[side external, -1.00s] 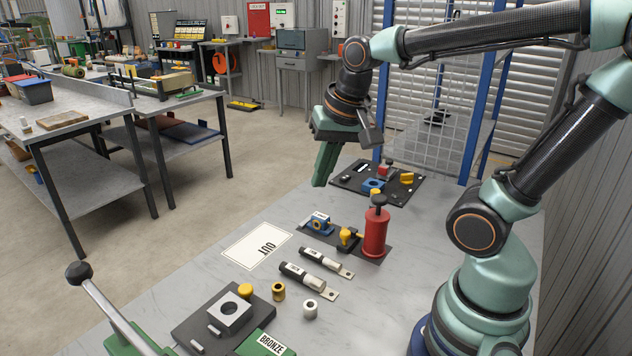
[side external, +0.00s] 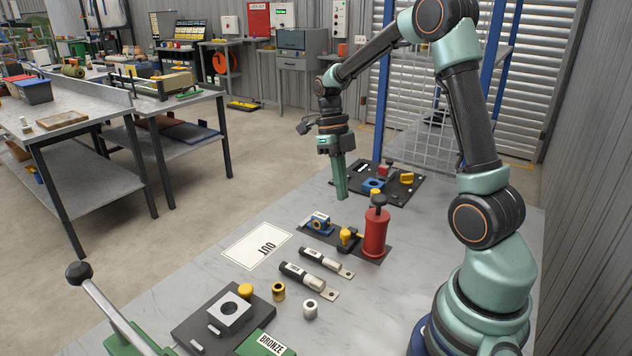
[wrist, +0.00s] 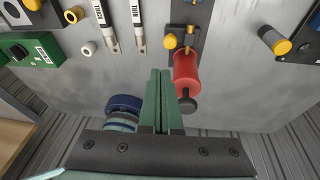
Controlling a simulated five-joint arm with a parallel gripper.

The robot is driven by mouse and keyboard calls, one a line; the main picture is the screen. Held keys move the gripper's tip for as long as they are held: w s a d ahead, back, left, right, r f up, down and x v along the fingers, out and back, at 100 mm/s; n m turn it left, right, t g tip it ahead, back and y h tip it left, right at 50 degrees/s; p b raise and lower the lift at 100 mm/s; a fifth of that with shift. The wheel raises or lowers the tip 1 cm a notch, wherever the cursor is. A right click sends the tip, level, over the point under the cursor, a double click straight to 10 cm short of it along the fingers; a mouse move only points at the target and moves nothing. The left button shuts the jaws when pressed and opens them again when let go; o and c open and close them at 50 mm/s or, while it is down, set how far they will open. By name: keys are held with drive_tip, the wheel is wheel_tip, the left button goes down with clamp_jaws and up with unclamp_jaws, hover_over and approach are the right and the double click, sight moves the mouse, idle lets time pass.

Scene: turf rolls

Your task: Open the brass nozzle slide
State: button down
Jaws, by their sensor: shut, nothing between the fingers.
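A brass-yellow nozzle piece (side external: 346,238) sits on a dark plate (side external: 372,256), between a blue block (side external: 319,223) and an upright red cylinder (side external: 375,234) with a dark knob and a yellow cap. In the wrist view the brass piece (wrist: 171,41) shows past my fingertips, and the red cylinder (wrist: 186,66) is just right of them. I cannot tell how far the slide is open. My gripper (side external: 343,196) is shut and empty, its green fingers pointing down above the table behind the plate. The fingertips (wrist: 161,72) touch nothing that I can see.
A second dark plate (side external: 345,181) with a blue block and a yellow knob lies farther back. A block fixture (side external: 229,311) and a long lever (side external: 110,307) stand nearest.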

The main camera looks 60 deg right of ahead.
sight(348, 234)
drive_tip(key=s+f, duration=0.1)
drive_tip(key=f, duration=0.2)
drive_tip(key=s+f+m, duration=0.1)
drive_tip(key=f, duration=0.3)
drive_tip(key=s+f+m, duration=0.1)
drive_tip(key=f, duration=0.2)
drive_tip(key=shift+s+f, duration=0.2)
drive_tip(key=shift+f, duration=0.05)
drive_tip(key=shift+w, duration=0.15)
drive_tip(key=shift+w+d, duration=0.1)
drive_tip(key=shift+w, duration=0.5)
